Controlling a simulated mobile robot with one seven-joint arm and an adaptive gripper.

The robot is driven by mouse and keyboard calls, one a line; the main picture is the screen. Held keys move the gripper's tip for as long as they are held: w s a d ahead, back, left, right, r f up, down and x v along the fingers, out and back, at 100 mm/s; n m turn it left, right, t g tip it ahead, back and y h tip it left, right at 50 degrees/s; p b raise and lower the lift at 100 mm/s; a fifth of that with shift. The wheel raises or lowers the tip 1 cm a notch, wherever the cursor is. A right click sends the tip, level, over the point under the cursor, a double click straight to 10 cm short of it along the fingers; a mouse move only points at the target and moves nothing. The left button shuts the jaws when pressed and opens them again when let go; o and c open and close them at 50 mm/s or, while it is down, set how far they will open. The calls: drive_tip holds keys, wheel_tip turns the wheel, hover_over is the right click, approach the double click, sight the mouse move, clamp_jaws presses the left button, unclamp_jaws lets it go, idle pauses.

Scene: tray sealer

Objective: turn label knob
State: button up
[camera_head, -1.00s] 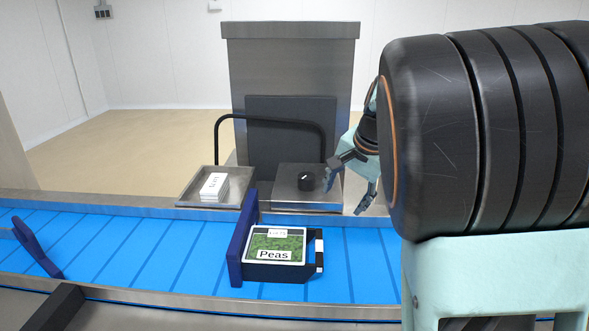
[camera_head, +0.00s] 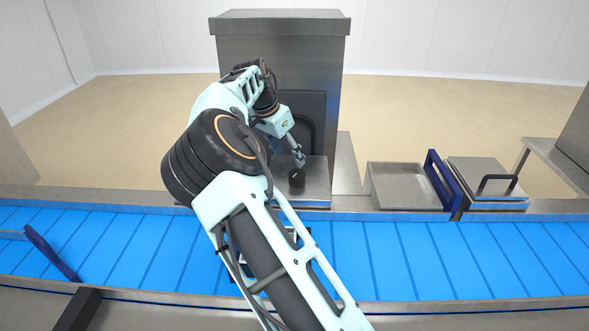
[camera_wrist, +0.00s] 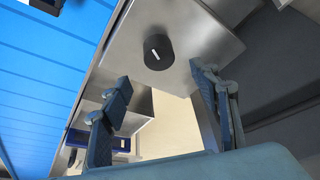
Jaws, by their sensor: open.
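The label knob (camera_head: 297,179) is a short black cylinder on a steel box (camera_head: 318,172) in front of the tall steel cabinet. In the wrist view the knob (camera_wrist: 159,53) shows its round top with a white mark, on a steel plate. My gripper (camera_head: 299,160) is just above the knob in the head view. In the wrist view my gripper (camera_wrist: 160,80) has its two fingers spread wide, with the knob ahead of the gap between the tips. No contact shows, and the fingers are not closed around the knob.
The tall steel cabinet (camera_head: 230,62) stands behind the knob. A blue conveyor (camera_head: 420,260) runs across the front. To the right are a shallow steel tray (camera_head: 400,190), a dark blue paddle (camera_head: 440,178) and a plate with a black handle (camera_head: 497,182). My arm hides part of the belt.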

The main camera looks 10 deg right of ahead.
sight(297, 173)
drive_tip(key=p+x, duration=0.2)
drive_tip(key=x, duration=0.8)
drive_tip(key=shift+f, duration=0.15)
drive_tip(key=shift+c, duration=0.2)
drive_tip(key=c, duration=1.1)
